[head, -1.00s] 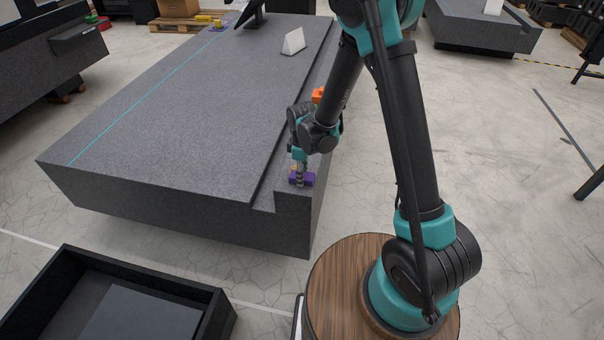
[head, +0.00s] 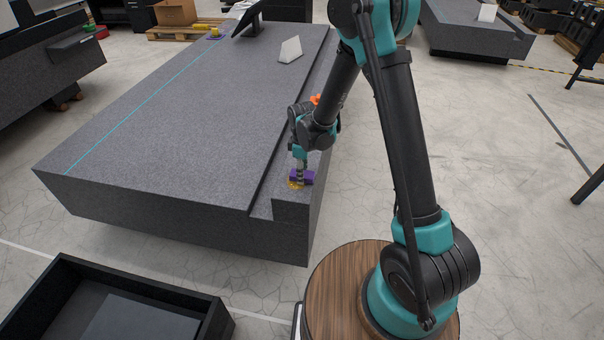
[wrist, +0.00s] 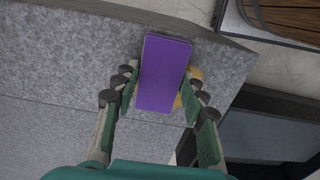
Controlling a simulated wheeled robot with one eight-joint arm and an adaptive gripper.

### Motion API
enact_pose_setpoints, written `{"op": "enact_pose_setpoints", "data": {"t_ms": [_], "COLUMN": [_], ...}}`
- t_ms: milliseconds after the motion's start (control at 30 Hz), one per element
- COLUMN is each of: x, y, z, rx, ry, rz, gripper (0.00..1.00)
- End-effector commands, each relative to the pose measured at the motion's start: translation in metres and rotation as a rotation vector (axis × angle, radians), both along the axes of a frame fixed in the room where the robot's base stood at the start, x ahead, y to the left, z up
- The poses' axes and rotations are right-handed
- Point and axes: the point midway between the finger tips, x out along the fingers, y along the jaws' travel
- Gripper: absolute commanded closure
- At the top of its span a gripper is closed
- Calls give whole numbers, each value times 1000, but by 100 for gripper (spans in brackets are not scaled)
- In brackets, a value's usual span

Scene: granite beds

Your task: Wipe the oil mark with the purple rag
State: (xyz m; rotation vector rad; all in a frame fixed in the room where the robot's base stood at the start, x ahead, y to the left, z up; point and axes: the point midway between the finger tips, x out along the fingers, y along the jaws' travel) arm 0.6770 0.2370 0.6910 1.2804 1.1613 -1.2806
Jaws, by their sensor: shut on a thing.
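The purple rag (head: 303,177) is a flat block near the front right corner of the granite bed (head: 180,130). My gripper (head: 300,172) points down and is shut on the rag. In the wrist view the purple rag (wrist: 163,75) sits between the two fingers of my gripper (wrist: 160,90). The yellow-orange oil mark (head: 294,185) lies on the bed's lower ledge. The rag covers part of the mark. In the wrist view a piece of the oil mark (wrist: 190,88) shows beside the rag.
An orange object (head: 316,99) stands behind my gripper on the ledge. A white wedge (head: 290,49) and a dark screen (head: 247,18) stand farther back. A black open crate (head: 215,315) is on the floor at the front left. The bed's front edge is close to the rag.

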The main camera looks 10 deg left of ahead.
Motion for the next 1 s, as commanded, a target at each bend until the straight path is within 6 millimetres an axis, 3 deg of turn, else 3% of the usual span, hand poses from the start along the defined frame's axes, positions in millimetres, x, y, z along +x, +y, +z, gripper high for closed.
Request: {"op": "enact_pose_setpoints", "data": {"t_ms": [600,767,1000], "x": [-45,-42,-22], "y": [4,4,2], "z": [-3,-3,-2], "rx": [0,0,0], "ry": [1,3,0], "rz": [1,1,-2], "gripper": [92,92,92]}}
